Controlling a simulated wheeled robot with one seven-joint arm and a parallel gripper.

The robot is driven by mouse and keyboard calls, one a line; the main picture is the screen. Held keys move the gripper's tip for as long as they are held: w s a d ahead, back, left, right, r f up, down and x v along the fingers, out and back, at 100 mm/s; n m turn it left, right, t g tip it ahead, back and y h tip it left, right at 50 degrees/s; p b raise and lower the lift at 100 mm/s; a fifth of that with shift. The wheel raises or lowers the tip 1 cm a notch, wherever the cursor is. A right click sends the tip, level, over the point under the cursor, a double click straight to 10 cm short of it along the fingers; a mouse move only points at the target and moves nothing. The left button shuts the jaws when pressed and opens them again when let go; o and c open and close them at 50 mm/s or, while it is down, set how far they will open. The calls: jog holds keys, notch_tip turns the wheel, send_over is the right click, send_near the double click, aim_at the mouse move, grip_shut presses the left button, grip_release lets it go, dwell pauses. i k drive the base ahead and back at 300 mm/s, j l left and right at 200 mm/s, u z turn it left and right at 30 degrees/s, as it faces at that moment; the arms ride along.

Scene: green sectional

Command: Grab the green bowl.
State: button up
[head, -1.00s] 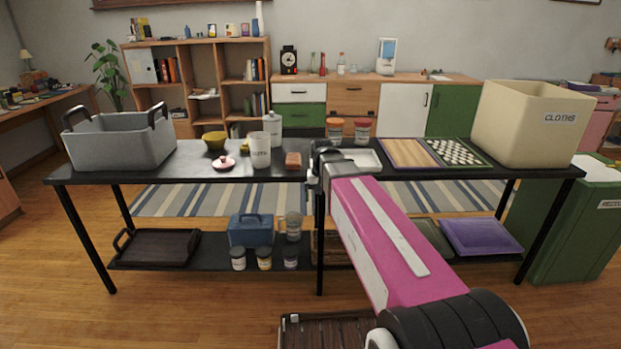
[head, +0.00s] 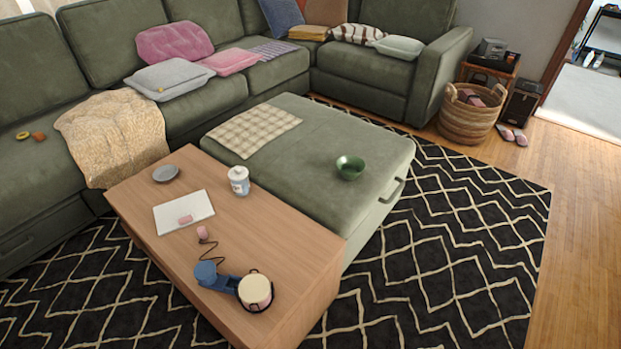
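My gripper and arm are not in the current head view, so the gripper's state is hidden.
A wooden table (head: 260,235) adjoins the ottoman's near left side, holding a white jar (head: 239,180), a grey dish (head: 166,173), a white tablet-like slab (head: 184,212) and a blue-and-cream device (head: 255,291). A wicker basket (head: 466,118) stands behind right. The patterned rug (head: 450,250) to the right is clear.

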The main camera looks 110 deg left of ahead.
aim_at(351, 167)
jog(key=u, duration=0.45)
jog(key=l+u, duration=0.1)
jog(key=u, duration=0.85)
jog(key=l+u, duration=0.15)
jog(key=u, duration=0.75)
jog(key=l+u, duration=0.1)
jog(key=u, duration=0.4)
jog(key=l+u, duration=0.1)
jog(key=u, duration=0.8)
jog(key=i+l, duration=1.75)
jog(key=k+l+z, duration=0.05)
jog(key=l, duration=0.1)
